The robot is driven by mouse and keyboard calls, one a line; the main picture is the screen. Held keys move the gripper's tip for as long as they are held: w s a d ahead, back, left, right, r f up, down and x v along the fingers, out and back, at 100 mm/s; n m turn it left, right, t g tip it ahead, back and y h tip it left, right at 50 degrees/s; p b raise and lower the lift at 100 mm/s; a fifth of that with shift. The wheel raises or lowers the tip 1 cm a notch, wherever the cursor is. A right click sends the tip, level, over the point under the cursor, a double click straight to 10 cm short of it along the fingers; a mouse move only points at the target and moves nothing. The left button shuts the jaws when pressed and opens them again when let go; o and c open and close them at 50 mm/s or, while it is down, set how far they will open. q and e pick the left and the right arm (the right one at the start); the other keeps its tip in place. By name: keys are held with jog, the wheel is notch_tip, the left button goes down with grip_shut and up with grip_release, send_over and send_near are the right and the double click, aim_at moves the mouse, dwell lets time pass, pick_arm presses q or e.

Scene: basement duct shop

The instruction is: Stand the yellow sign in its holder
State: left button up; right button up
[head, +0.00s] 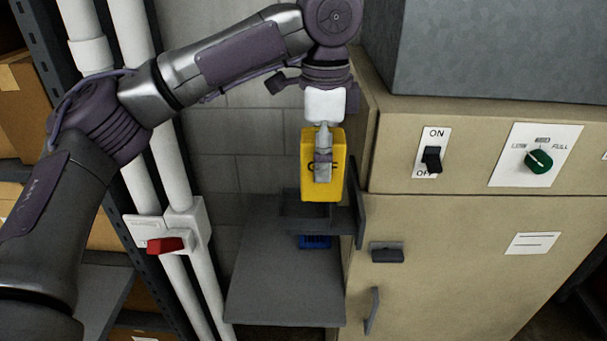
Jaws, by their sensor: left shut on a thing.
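The yellow sign (338,184) is upright in my left gripper (323,168), which points down and is shut on it. The sign's lower edge is at the dark grey holder (304,223), a small open-topped box beside the cabinet. I cannot tell whether the sign's bottom edge is inside the holder or just above or behind it. The gripper covers the middle of the sign's face. My right gripper is not in view.
A beige cabinet (470,270) with a black switch (432,160) and green knob (539,160) stands at right. A grey shelf (285,290) lies below the holder, with a blue thing (314,242) under it. White pipes with a red lever (165,245) run at left.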

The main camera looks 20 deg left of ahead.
aim_at(305, 180)
pick_arm(q)
jog(key=a, duration=0.1)
jog(key=a+f, duration=0.1)
jog(key=a, duration=0.1)
jog(key=shift+w+f+p, duration=0.3)
jog(key=shift+w+p, duration=0.05)
jog(key=shift+w+a+f, duration=0.15)
jog(key=shift+f, duration=0.1)
notch_tip(305, 180, down, 4)
jog(key=shift+r+p, duration=0.15)
jog(key=shift+p, duration=0.9)
jog(key=shift+f, duration=0.2)
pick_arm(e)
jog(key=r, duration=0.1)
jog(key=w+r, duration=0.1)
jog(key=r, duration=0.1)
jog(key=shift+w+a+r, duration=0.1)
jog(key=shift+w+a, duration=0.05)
pick_arm(q)
jog(key=o, duration=1.2)
jog(key=shift+f, duration=0.1)
jog(key=shift+o, duration=0.2)
